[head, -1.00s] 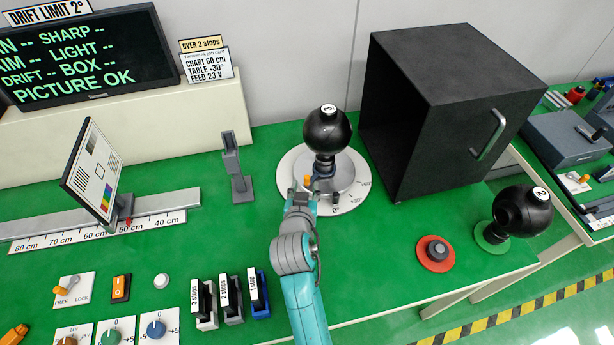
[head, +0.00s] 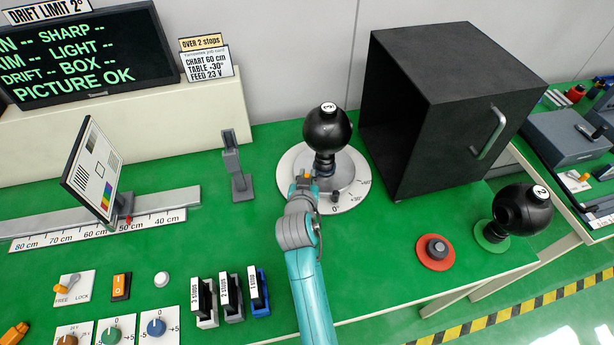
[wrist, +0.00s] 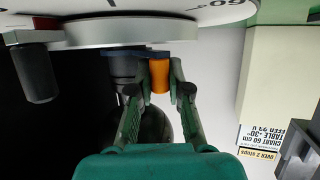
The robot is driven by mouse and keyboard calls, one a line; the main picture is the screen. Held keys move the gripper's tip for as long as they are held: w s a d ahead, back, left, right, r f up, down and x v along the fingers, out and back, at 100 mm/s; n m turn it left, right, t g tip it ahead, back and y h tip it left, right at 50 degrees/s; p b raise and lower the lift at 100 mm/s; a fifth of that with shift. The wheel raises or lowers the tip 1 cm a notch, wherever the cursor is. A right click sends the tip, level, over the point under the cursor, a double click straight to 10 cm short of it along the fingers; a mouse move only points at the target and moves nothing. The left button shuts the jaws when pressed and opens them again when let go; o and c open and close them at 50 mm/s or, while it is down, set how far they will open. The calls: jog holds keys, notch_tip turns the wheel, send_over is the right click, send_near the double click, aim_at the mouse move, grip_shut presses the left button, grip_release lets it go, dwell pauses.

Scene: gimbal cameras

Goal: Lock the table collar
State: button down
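The turntable (head: 292,165) is a white disc with degree marks and a grey hub, carrying a black ball-shaped camera (head: 327,128) labelled 3. An orange lever (wrist: 159,75) sticks out below the table's edge in the wrist view, beside a dark cylinder; I take it to be the collar's lever. My gripper (wrist: 157,88) has its fingers apart, one on each side of the orange lever. The right finger is very close to the lever; contact is not clear. In the head view my gripper (head: 304,184) is at the turntable's near left side, and my arm partly hides the disc.
The black box (head: 437,120) stands right of the turntable. A grey post (head: 236,165) stands to the left, with the chart (head: 92,168) on its rail further left. A red-based knob (head: 435,252) is at the right.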

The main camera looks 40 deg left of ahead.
jog(key=shift+a, duration=0.1)
jog(key=shift+a+m+t+h, duration=0.25)
jog(key=shift+m+t+h, duration=0.2)
jog(key=shift+h, duration=0.25)
jog(key=c, duration=1.1)
grip_release()
jog(key=v, duration=1.2)
jog(key=shift+d, duration=0.15)
